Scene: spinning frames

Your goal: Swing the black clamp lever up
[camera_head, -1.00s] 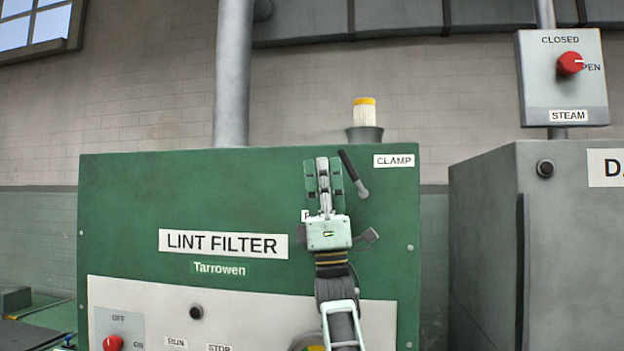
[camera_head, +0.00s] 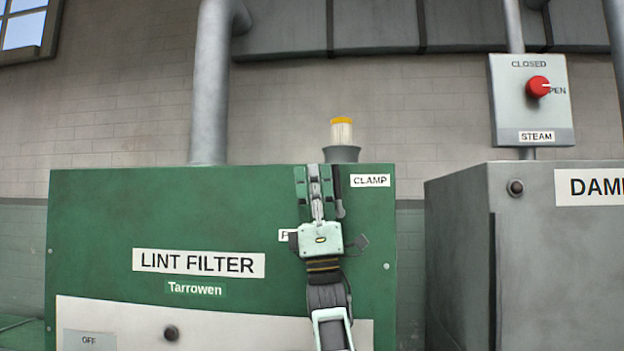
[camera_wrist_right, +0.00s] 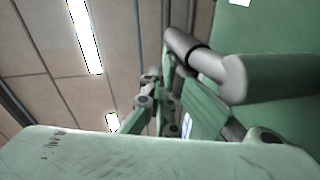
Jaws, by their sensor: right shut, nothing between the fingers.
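The black clamp lever (camera_head: 337,188) is on the front of the green lint filter cabinet (camera_head: 110,215), left of and below the CLAMP label (camera_head: 370,181). It stands almost upright, its black handle up and its grey pivot end down. My right gripper (camera_head: 313,172) is shut and empty, close against the lever's left side; I cannot tell whether they touch. In the right wrist view the lever's grey end and dark shaft (camera_wrist_right: 200,60) lie just beyond the gripper's fingers (camera_wrist_right: 165,105). My left gripper is not in view.
A yellow-topped beacon (camera_head: 341,132) stands behind the cabinet's top edge, above the lever. A grey damper cabinet (camera_head: 460,250) stands to the right across a gap. A steam box with a red knob (camera_head: 538,87) is above it. The cabinet front left of my gripper is mostly clear.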

